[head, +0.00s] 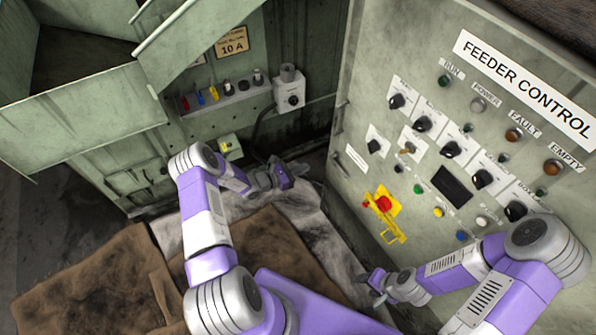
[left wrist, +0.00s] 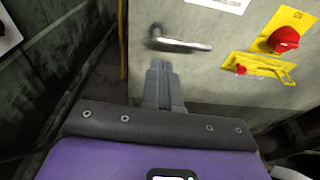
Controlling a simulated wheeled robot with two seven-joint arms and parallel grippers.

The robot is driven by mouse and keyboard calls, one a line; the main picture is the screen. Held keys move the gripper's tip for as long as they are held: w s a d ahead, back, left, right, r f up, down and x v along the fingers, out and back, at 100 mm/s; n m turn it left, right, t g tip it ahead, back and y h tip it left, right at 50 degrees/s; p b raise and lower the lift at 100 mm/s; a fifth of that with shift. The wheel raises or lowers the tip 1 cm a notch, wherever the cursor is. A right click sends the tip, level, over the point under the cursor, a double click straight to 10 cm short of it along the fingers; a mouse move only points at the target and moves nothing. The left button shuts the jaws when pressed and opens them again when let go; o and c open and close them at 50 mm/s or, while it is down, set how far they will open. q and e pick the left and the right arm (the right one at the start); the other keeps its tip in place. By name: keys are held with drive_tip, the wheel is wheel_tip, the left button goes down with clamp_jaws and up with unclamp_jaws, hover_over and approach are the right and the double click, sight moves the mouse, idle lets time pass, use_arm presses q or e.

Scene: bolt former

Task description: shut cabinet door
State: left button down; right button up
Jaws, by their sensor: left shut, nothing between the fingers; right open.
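The grey cabinet front marked FEEDER CONTROL (head: 365,90) stands on the right in the head view, with knobs, lamps and a red-and-yellow switch (head: 384,204). I cannot tell how far its door is open. In the left wrist view a metal lever handle (left wrist: 180,42) sits near the left edge of the door face (left wrist: 215,75). My left gripper (head: 288,176) is left of the cabinet's lower left edge. Its fingers (left wrist: 160,75) are shut and empty, just below the handle in the picture; contact cannot be told. My right gripper (head: 373,284) is open and empty below the switch.
A green-grey wall with a small shelf of coloured items (head: 222,97) and a grey switch box (head: 289,92) is behind my left arm. A green metal bin (head: 85,110) is at left. Brown stained sheets (head: 90,280) cover the floor. A dark gap lies left of the door.

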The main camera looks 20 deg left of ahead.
sight(330, 159)
use_arm(q)
drive_tip(key=b+x, duration=0.2)
drive_tip(key=x, duration=0.7)
drive_tip(key=shift+w+d, duration=0.1)
drive_tip(key=shift+d, duration=0.15)
use_arm(e)
wheel_tip(330, 159, down, 2)
drive_tip(key=shift+f, duration=0.15)
use_arm(q)
drive_tip(key=shift+f, duration=0.1)
use_arm(e)
drive_tip(key=shift+f, duration=0.1)
